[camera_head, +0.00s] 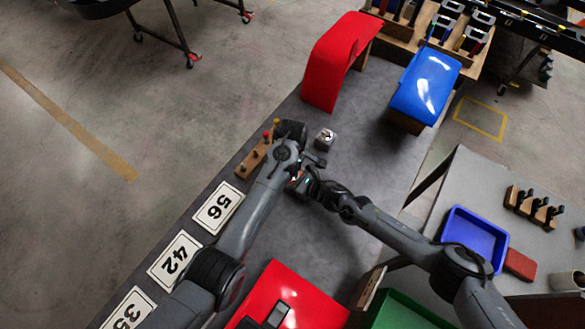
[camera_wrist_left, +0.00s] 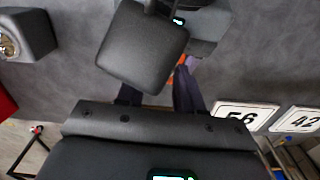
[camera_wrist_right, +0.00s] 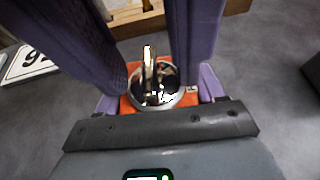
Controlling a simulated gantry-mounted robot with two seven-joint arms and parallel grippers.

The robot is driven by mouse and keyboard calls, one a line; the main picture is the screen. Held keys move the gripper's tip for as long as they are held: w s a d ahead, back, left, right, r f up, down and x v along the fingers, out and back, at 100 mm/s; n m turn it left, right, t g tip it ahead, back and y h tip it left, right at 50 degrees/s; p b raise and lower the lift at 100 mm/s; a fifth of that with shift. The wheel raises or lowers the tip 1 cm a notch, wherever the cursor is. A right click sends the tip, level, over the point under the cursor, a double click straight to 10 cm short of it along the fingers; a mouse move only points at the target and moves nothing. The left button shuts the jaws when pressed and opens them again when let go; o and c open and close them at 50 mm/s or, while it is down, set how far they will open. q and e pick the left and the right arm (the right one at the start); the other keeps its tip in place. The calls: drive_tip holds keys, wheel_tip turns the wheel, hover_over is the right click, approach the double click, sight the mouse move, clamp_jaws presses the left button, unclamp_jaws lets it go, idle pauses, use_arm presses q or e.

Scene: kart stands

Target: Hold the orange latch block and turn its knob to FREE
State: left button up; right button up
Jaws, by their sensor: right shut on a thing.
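The orange latch block (camera_wrist_right: 128,104) lies between the finger bases of my right gripper (camera_wrist_right: 158,92), which is shut on it. Its chrome knob (camera_wrist_right: 155,93) faces the right wrist camera, with a raised handle. No marking around the knob is readable. The two large purple fingers of my left gripper (camera_wrist_right: 150,45) come in from the top, one on each side of the knob handle, apart from each other. In the left wrist view the right gripper's body hides most of the block and the left fingertips. In the head view, the grippers meet over the dark bench.
A small grey block with a chrome top (camera_head: 325,138) stands close by on the bench. A wooden peg rack (camera_head: 250,163) and number cards (camera_head: 218,207) line the left edge. Red (camera_head: 335,60) and blue (camera_head: 425,85) panels stand beyond; a red case (camera_head: 310,305) lies nearer.

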use_arm(q)
clamp_jaws()
drive_tip(key=m, duration=0.4)
drive_tip(key=shift+m, duration=0.3)
unclamp_jaws()
idle(0.3)
